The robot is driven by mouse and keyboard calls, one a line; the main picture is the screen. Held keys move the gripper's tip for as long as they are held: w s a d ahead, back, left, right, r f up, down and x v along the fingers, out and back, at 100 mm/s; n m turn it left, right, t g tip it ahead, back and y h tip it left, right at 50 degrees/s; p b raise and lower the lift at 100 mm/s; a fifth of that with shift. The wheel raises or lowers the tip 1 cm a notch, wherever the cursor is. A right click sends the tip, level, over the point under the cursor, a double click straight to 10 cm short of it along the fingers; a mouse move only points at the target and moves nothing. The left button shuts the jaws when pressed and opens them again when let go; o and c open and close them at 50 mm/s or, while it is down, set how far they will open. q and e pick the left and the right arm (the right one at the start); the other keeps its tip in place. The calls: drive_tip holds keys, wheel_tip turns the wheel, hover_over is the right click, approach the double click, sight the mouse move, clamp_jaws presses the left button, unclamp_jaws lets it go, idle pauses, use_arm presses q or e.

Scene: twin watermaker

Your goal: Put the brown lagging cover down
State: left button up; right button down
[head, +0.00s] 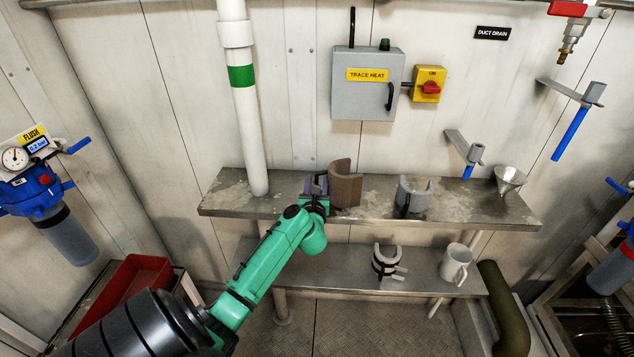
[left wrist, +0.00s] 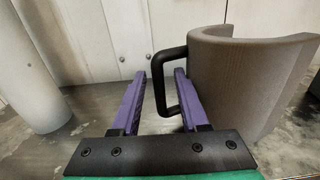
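The brown lagging cover (head: 345,188), a C-shaped half shell with a black handle, stands upright on the upper metal shelf (head: 265,208). In the left wrist view the cover (left wrist: 245,80) fills the right side, and its black handle (left wrist: 157,80) shows between the two purple fingertips. My left gripper (head: 316,184) is at the cover's left side. In the left wrist view my left gripper (left wrist: 159,75) is open, with a gap on both sides of the handle bar. The cover's base looks to rest on the shelf. My right gripper is not in view.
A grey cover (head: 414,195) and a metal funnel (head: 509,179) stand to the right on the upper shelf. A white pipe (head: 245,120) rises at its left.

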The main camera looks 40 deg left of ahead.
use_arm(q)
drive_tip(key=shift+r, duration=0.1)
drive_tip(key=v, duration=1.2)
drive_tip(key=w+d+f+m+t+h, duration=0.15)
drive_tip(key=d+f+m+h, duration=0.35)
drive_tip(key=m, duration=0.7)
drive_tip(key=w+d+f+m+t+h, duration=0.15)
drive_tip(key=d+f+m+h, duration=0.35)
drive_tip(key=m, duration=0.8)
drive_tip(key=s+d+f+m+g, duration=0.1)
drive_tip(key=s+f+m+g, duration=0.15)
drive_tip(key=f, duration=0.45)
drive_tip(key=s+d+f+m+g+h, duration=0.1)
drive_tip(key=s+f+m, duration=0.2)
drive_tip(key=f, duration=0.4)
drive_tip(key=s+d+f+m+g, duration=0.1)
drive_tip(key=s+f+m+g, duration=0.15)
drive_tip(key=f, duration=0.45)
drive_tip(key=s+f+m+g, duration=0.3)
drive_tip(key=s+f, duration=0.3)
drive_tip(key=s, duration=0.4)
drive_tip(key=s+f+m+g, duration=0.4)
drive_tip(key=s+f+m, duration=0.1)
drive_tip(key=s, duration=0.5)
drive_tip(key=s+f+m+g, duration=0.3)
drive_tip(key=s+f+m, duration=0.2)
drive_tip(key=s+f, duration=0.3)
drive_tip(key=s, duration=0.3)
drive_tip(key=shift+a+b, duration=0.25)
drive_tip(key=shift+b, duration=0.1)
